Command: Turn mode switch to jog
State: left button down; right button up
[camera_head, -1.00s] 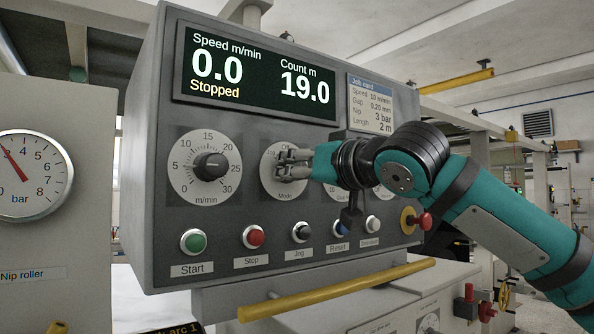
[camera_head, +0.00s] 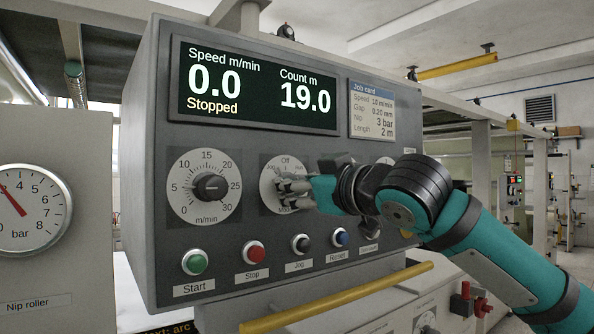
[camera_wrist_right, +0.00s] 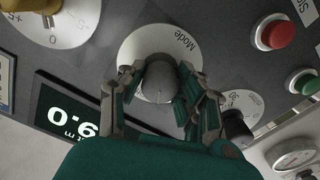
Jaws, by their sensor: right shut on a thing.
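The mode switch is a round knob on a pale dial (camera_head: 270,178) marked "Off" at the top, in the middle of the grey control panel. My right gripper (camera_head: 290,188) is in front of this dial and hides most of it in the head view. In the right wrist view the mode knob (camera_wrist_right: 160,80) sits between the fingers of my right gripper (camera_wrist_right: 158,92), which are shut on its sides. The dial's "Mode" label shows in that view; the pointer's direction cannot be made out. My left gripper is not in view.
A speed dial (camera_head: 205,187) sits left of the mode dial. Below are the Start (camera_head: 194,262), Stop (camera_head: 254,253), Jog (camera_head: 300,243) and Reset (camera_head: 340,237) buttons. The display (camera_head: 258,88) reads 0.0, Stopped. A yellow rail (camera_head: 340,298) runs below the panel.

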jog(key=shift+n+p, duration=1.05)
jog(key=shift+n, duration=0.25)
jog(key=o, duration=1.2)
jog(key=shift+c, duration=0.2)
jog(key=shift+s+d, duration=0.1)
jog(key=shift+s, duration=0.05)
jog(key=v, duration=1.1)
jog(key=shift+s+d, duration=0.2)
jog(key=shift+s, duration=0.1)
